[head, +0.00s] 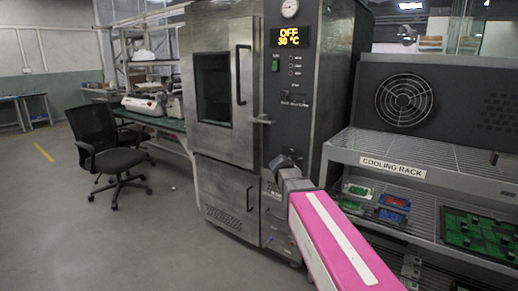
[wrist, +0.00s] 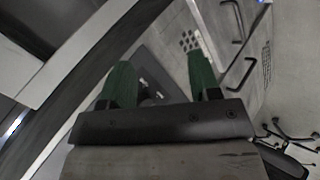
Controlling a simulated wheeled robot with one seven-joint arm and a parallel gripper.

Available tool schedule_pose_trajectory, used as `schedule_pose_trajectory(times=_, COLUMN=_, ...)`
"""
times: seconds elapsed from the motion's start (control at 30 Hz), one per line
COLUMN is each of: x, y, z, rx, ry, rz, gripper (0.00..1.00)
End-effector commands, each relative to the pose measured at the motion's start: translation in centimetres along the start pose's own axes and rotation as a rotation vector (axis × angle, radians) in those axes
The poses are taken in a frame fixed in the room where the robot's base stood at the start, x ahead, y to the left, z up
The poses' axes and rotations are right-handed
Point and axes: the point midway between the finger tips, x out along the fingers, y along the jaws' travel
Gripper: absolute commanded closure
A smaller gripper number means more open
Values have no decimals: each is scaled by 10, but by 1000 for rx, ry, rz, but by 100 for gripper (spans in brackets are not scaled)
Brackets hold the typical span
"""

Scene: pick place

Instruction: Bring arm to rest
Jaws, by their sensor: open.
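My gripper shows in the wrist view (wrist: 160,78) with its two green fingers spread apart and nothing between them. In the head view my pink arm reaches from the lower right toward the front of the grey oven (head: 222,135). The end of my arm is at the oven's lower right front, below its control panel; the fingers cannot be made out there. In the wrist view, grey metal surfaces and dark handles lie beyond the fingers, and I see no held object.
The oven door is closed, and its display (head: 289,37) reads OFF, 30 °C. A cooling rack (head: 440,155) at the right holds green, blue and red boards, close to my arm. A black office chair (head: 105,145) stands at the left. The floor (head: 120,240) at lower left is clear.

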Motion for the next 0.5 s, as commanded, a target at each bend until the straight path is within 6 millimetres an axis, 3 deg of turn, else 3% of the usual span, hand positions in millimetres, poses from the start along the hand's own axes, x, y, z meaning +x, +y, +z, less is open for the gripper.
schedule_pose_trajectory(times=0.03, x=11, y=-17, z=29, rx=33, ry=-33, rz=-55, gripper=43)
schedule_pose_trajectory(times=0.23, x=41, y=-80, z=116, rx=181, ry=-164, rz=-284, gripper=43)
schedule_pose_trajectory(times=0.4, x=48, y=-130, z=182, rx=313, ry=-278, rz=-465, gripper=43)
schedule_pose_trajectory(times=0.5, x=47, y=-153, z=211, rx=378, ry=-335, rz=-550, gripper=43)
